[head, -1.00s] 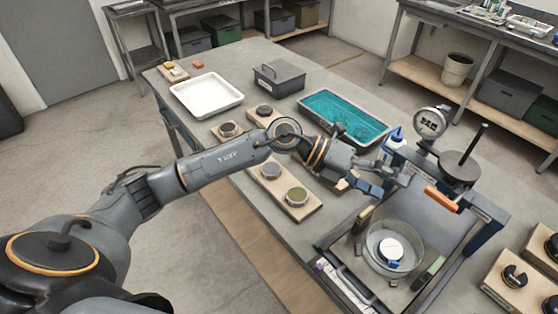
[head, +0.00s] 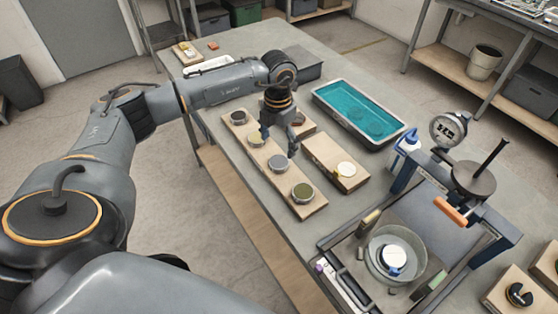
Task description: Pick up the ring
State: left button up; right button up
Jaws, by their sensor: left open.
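Several short metal rings with filled tops stand in a row on a long wooden board on the bench: a dark-topped ring (head: 239,117), a pale yellowish ring (head: 256,139), a grey ring (head: 278,164) and an olive-topped ring (head: 303,193). I cannot tell which one the task means. My left gripper (head: 279,143) points down, open and empty, above the board between the yellowish and grey rings. Its fingers appear apart from the rings, though the exact height is unclear. My right gripper is not in view.
A second wooden board (head: 322,156) with a pale disc (head: 346,169) lies right of the gripper. Behind it is a teal water tray (head: 360,112). A press frame with a dial gauge (head: 447,131), an orange handle (head: 450,211) and a clear dish (head: 375,265) stands front right.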

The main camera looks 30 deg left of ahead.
aim_at(280, 161)
pick_arm(q)
jog(key=shift+f, duration=0.35)
jog(key=f+p, duration=0.1)
jog(key=f, duration=0.2)
jog(key=f+p, duration=0.1)
jog(key=shift+d+f+p, duration=0.3)
jog(key=shift+d+f, duration=0.05)
jog(key=shift+f, duration=0.35)
jog(key=c, duration=1.4)
jog(key=shift+r, duration=0.15)
